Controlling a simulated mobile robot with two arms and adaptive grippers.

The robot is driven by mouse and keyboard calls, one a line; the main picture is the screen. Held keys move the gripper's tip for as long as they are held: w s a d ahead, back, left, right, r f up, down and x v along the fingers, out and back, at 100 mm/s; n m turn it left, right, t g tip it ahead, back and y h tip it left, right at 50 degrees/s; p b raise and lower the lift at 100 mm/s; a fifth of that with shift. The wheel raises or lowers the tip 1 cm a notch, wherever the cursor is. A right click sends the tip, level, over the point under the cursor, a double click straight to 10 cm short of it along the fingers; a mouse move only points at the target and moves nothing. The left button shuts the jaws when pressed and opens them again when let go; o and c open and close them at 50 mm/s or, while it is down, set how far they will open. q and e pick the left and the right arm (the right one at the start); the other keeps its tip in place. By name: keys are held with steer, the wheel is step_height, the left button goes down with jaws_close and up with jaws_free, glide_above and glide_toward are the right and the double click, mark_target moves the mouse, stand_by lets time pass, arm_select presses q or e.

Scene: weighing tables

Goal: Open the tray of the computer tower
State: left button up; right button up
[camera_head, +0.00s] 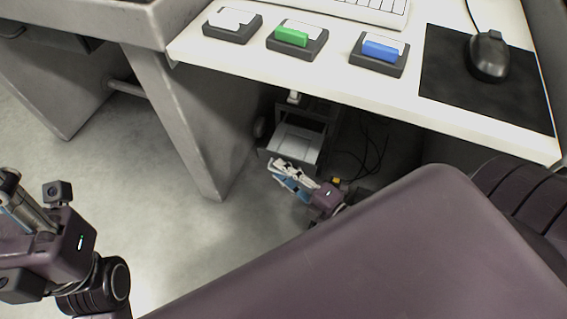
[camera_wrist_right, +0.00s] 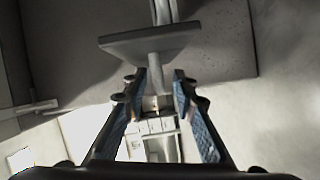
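The computer tower (camera_head: 318,112) is a dark grey box under the white desk. A tray (camera_head: 296,146) with a pale inside shows at its front and appears to stand out from it. My right gripper (camera_head: 284,172) is just in front of the tray, low under the desk edge; I cannot tell whether it touches it. In the right wrist view my right gripper (camera_wrist_right: 157,88) has its blue-padded fingers apart, with a pale post and grey plate (camera_wrist_right: 150,40) in line with the gap. My left gripper (camera_head: 18,195) is at the far left, away from the tower; its fingertips are unclear.
The white desk (camera_head: 230,60) overhangs the tower. It carries holders with a green block (camera_head: 292,36) and a blue block (camera_head: 383,50), a keyboard (camera_head: 370,8) and a mouse (camera_head: 489,55). A grey table leg (camera_head: 185,125) stands left of the tower. Cables (camera_head: 372,150) hang at its right.

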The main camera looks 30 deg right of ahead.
steer(key=v, duration=1.2)
stand_by(0.5)
